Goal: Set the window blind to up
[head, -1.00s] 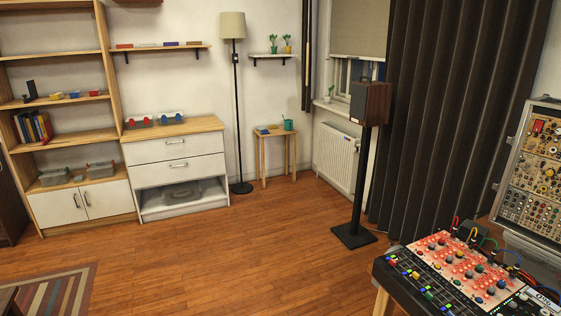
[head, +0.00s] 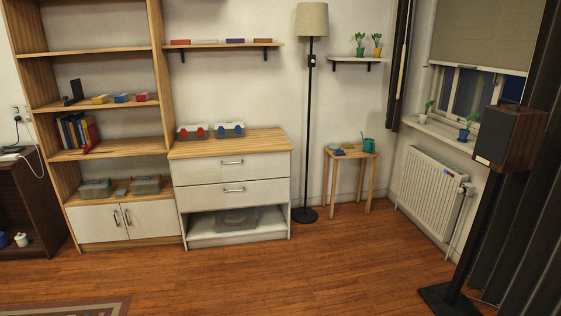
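The window blind (head: 487,35) is a beige roller blind at the upper right. It covers the upper part of the window (head: 470,92), and its lower edge hangs above a strip of bare glass. The top of the blind is cut off by the picture edge. A dark curtain stands to its right and a narrow dark one to its left. Neither of my grippers shows in the head view.
A speaker on a stand (head: 507,138) stands in front of the window's right side. A radiator (head: 430,192) is under the sill (head: 440,132), which holds potted plants. A small table (head: 350,156) and floor lamp (head: 310,110) stand left. The wooden floor (head: 300,275) is clear.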

